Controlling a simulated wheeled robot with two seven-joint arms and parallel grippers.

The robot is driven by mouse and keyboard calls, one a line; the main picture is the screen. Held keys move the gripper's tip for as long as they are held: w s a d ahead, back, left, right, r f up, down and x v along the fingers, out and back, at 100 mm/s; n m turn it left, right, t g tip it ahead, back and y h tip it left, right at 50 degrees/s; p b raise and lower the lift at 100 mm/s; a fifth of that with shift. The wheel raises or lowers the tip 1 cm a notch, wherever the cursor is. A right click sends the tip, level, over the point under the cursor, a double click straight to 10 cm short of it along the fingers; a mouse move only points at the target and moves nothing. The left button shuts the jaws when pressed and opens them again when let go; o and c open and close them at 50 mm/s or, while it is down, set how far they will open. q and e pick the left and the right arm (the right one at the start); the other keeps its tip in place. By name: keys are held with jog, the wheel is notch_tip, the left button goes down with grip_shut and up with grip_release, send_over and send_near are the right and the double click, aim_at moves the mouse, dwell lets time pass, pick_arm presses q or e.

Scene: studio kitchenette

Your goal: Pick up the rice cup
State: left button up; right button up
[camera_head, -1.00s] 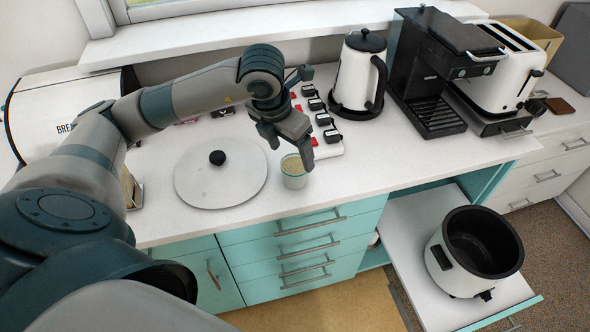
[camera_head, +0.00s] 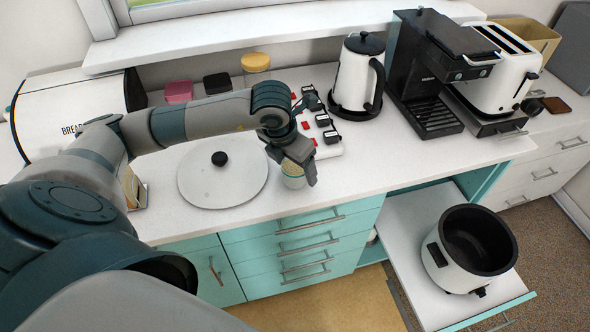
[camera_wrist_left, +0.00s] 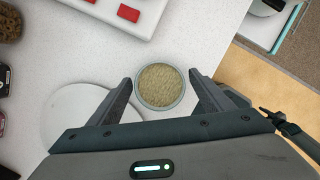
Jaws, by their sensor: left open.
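The rice cup (camera_head: 293,181) is a small clear cup of tan grain standing on the white counter near its front edge. My left gripper (camera_head: 294,176) is right over it and hides its upper part in the head view. In the left wrist view the cup (camera_wrist_left: 160,86) lies between the tips of the two open fingers of my left gripper (camera_wrist_left: 160,84), with a small gap on each side. The cup looks upright. My right gripper is not in view.
A round white lid (camera_head: 222,182) with a black knob lies just left of the cup. A white power strip (camera_head: 318,130) with plugs is behind it. An open rice cooker pot (camera_head: 470,248) stands on a pulled-out shelf (camera_head: 405,235) at lower right.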

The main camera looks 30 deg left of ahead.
pick_arm(q)
jog(key=shift+f, duration=0.15)
jog(key=shift+c, duration=0.2)
jog(key=c, duration=1.2)
jog(key=shift+w, duration=0.1)
jog(key=shift+r+b, duration=0.5)
jog(key=shift+r, duration=0.25)
notch_tip(320, 180, up, 2)
jog(key=shift+r+b, duration=0.1)
jog(key=shift+b, duration=0.45)
jog(key=shift+d+r+b, duration=0.45)
jog(key=shift+d+r, duration=0.8)
jog(key=shift+d, duration=0.7)
jog(key=shift+d+r+b, duration=0.45)
jog(key=shift+d+r, duration=0.75)
jog(key=shift+d, duration=0.75)
jog(key=shift+d+r+b, duration=0.45)
jog(key=shift+d+r, duration=0.8)
jog(key=shift+d, duration=0.7)
